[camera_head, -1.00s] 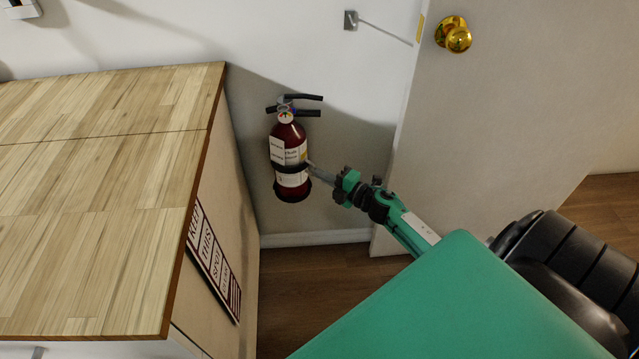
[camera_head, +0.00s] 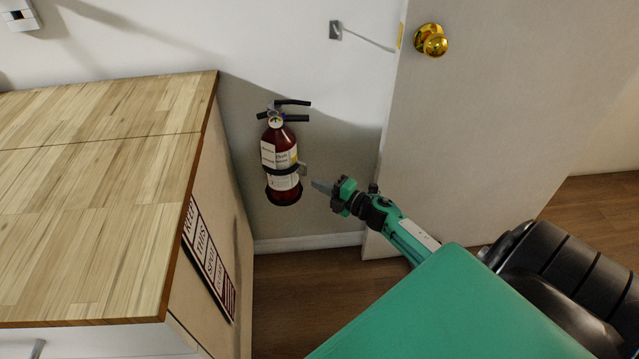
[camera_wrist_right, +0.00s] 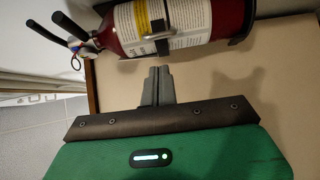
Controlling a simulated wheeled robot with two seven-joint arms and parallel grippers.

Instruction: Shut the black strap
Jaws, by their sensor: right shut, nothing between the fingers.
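A red fire extinguisher (camera_head: 280,153) with white labels hangs upright in a bracket on the wall. The black strap (camera_head: 280,171) runs around its middle, with a small greyish piece at its right end. I cannot tell whether the strap is fastened. My right gripper (camera_head: 319,186) is shut and empty, just right of and slightly below the strap's right end, with a small gap between. In the wrist view, the shut fingers (camera_wrist_right: 158,78) point at the extinguisher (camera_wrist_right: 190,22), which lies across the top. My left gripper is not in view.
A wood-topped cabinet (camera_head: 95,200) with a sign (camera_head: 208,258) on its side stands close left of the extinguisher. A door (camera_head: 480,120) with a brass knob (camera_head: 431,41) is to the right. Bare floor (camera_head: 300,280) shows below.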

